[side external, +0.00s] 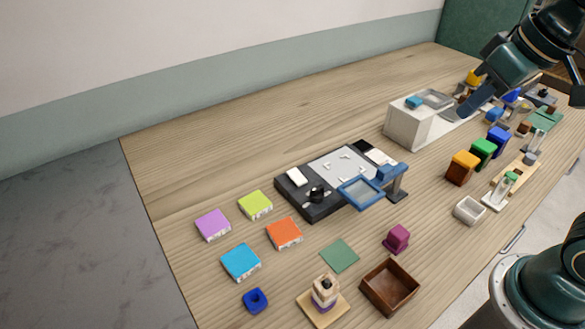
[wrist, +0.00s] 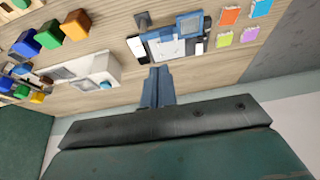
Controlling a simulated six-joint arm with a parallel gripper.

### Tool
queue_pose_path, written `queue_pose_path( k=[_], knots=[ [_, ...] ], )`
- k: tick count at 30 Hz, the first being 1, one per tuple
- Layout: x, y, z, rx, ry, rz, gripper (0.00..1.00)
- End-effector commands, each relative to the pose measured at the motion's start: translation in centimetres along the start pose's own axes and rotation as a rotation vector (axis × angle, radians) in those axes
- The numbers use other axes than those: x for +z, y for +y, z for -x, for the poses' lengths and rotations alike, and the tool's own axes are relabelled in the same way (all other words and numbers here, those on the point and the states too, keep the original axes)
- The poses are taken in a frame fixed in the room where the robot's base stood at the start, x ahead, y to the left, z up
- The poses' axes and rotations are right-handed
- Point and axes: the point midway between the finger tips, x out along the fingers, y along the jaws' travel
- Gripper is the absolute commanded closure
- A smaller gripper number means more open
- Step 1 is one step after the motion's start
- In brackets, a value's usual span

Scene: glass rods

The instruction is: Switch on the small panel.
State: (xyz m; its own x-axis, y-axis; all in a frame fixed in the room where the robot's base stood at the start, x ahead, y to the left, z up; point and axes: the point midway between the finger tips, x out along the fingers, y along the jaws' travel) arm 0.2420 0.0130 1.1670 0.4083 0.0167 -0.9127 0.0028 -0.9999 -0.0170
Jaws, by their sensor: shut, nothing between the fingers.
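A black board (side external: 285,193) lies mid-table with a grey plate, white pieces, a white block (side external: 297,177) and a black knob (side external: 317,193). It also shows ahead of my fingers in the wrist view (wrist: 152,49). A low white housing (side external: 399,129) with a light blue button (side external: 413,102) stands behind it to the right; the button also shows in the wrist view (wrist: 106,86). I cannot tell which is the small panel, or whether anything is lit. My gripper (side external: 464,112) is shut and empty, above the table near the white housing.
A blue-framed lens (side external: 361,193) on a stand overhangs the board's front edge. Coloured tiles (side external: 240,262) lie at the left. A brown tray (side external: 390,287) and a magenta cube (side external: 397,238) are in front. Several coloured blocks (side external: 483,152) crowd the right. The back left of the table is clear.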

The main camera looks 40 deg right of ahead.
Motion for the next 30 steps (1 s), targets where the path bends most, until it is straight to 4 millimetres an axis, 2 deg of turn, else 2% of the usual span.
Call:
queue_pose_path(
  k=[3, 14, 30],
  knots=[
    [-2.0, -0.6, -0.6, -0.004, -0.024, 0.0, 1.0],
    [-7.3, -2.7, -3.1, -0.009, -0.083, -0.001, 1.0],
    [-13.8, -7.2, -9.5, -0.005, -0.17, 0.0, 1.0]
  ],
)
